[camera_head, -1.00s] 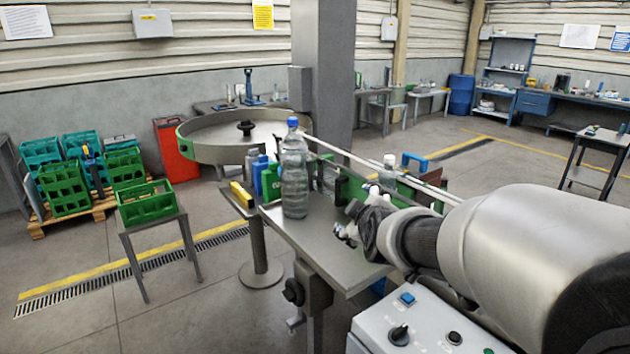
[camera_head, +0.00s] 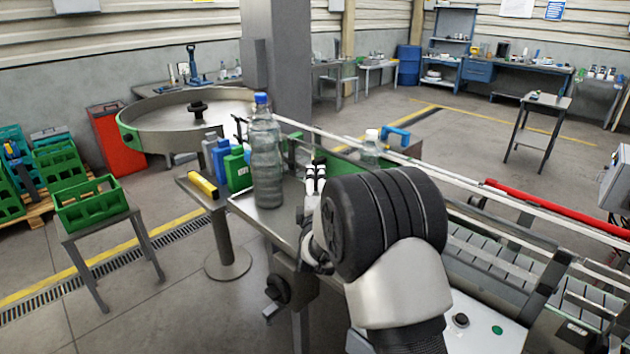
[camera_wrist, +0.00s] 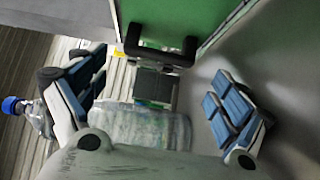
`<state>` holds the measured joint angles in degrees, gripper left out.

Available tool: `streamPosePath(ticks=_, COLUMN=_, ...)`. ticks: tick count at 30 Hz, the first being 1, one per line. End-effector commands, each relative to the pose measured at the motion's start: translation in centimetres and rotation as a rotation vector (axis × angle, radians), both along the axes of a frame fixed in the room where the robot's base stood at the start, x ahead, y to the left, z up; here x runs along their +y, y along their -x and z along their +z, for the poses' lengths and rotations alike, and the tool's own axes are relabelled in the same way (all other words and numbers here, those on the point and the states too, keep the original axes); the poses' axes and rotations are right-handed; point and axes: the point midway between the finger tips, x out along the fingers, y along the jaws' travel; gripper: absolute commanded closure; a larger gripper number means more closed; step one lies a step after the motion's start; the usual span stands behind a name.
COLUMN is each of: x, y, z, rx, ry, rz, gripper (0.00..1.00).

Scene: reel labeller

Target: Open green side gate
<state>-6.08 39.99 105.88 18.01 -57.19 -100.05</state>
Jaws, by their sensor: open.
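The green side gate shows in the wrist view as a green panel (camera_wrist: 170,18) at the top, with a black bar handle (camera_wrist: 160,47) on its lower edge. In the head view, a green panel (camera_head: 294,152) stands along the conveyor behind my gripper (camera_head: 316,178), partly hidden by my arm. In the wrist view my gripper (camera_wrist: 158,78) is open, its blue-padded fingers to either side below the handle. The handle lies ahead of the gap, and I see no contact. The wrist housing hides the bottom of that view.
A large clear bottle with a blue cap (camera_head: 265,150) stands left of my gripper on the metal table. Green and blue bottles (camera_head: 236,168) and a yellow block (camera_head: 203,184) are beside it. A smaller clear bottle (camera_head: 370,148) stands behind the gate panel. The conveyor (camera_head: 500,255) runs right.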

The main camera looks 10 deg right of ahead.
Motion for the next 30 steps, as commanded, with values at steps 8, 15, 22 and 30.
streamPosePath(ticks=8, x=-0.9, y=-5.2, z=-0.2, rx=-0.002, ry=-0.001, rz=-0.001, gripper=0.08)
streamPosePath(ticks=15, x=-1.2, y=-7.2, z=0.0, rx=-0.001, ry=-0.001, rz=0.0, gripper=0.08)
streamPosePath(ticks=22, x=-1.2, y=-7.4, z=0.0, rx=0.001, ry=-0.001, rz=0.0, gripper=0.08)
streamPosePath(ticks=30, x=-1.2, y=-7.4, z=0.0, rx=0.0, ry=-0.001, rz=0.0, gripper=0.2)
